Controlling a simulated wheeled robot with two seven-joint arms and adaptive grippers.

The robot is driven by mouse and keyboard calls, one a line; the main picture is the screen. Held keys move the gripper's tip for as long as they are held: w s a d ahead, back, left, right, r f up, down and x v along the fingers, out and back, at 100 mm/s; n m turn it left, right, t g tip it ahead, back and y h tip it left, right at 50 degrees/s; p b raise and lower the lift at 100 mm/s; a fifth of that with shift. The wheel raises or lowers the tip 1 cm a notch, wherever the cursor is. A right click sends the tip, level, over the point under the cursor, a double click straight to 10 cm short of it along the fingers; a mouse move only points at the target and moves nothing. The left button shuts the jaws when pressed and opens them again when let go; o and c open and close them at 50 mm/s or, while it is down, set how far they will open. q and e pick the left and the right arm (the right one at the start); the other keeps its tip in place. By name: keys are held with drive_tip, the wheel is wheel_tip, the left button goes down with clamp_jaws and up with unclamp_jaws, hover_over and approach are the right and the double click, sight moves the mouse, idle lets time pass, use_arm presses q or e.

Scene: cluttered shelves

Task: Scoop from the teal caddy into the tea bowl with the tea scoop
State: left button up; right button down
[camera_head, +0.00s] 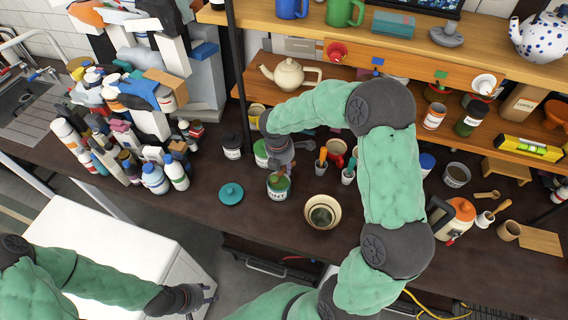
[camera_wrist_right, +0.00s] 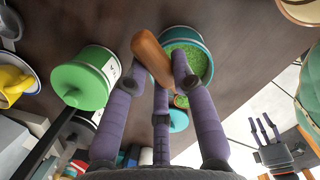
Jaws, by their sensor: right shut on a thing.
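The teal caddy (camera_head: 278,194) stands open on the dark counter, with green contents showing; it also shows in the right wrist view (camera_wrist_right: 206,40). The cream tea bowl (camera_head: 309,203) stands to its right, brown inside with something dark green at the bottom. My right gripper (camera_head: 281,172) is just above the caddy, shut on the tea scoop's wooden handle (camera_wrist_right: 152,58). A small round brown end with green in it (camera_wrist_right: 181,101) shows beyond the handle, apparently the scoop's bowl; its height is unclear. My left gripper (camera_head: 196,297) is open and empty, low at the front.
A teal lid (camera_head: 231,193) lies left of the caddy. A green-lidded caddy (camera_wrist_right: 85,82) stands close behind it. Small cups with utensils (camera_head: 348,176) stand behind the bowl. Bottles crowd the left, and a shelf (camera_head: 350,80) overhangs the back. Counter in front of the lid is clear.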

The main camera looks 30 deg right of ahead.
drive_tip(key=shift+d+r+y+p, duration=0.2)
drive_tip(key=shift+r+y+p, duration=0.8)
drive_tip(key=shift+p, duration=2.1)
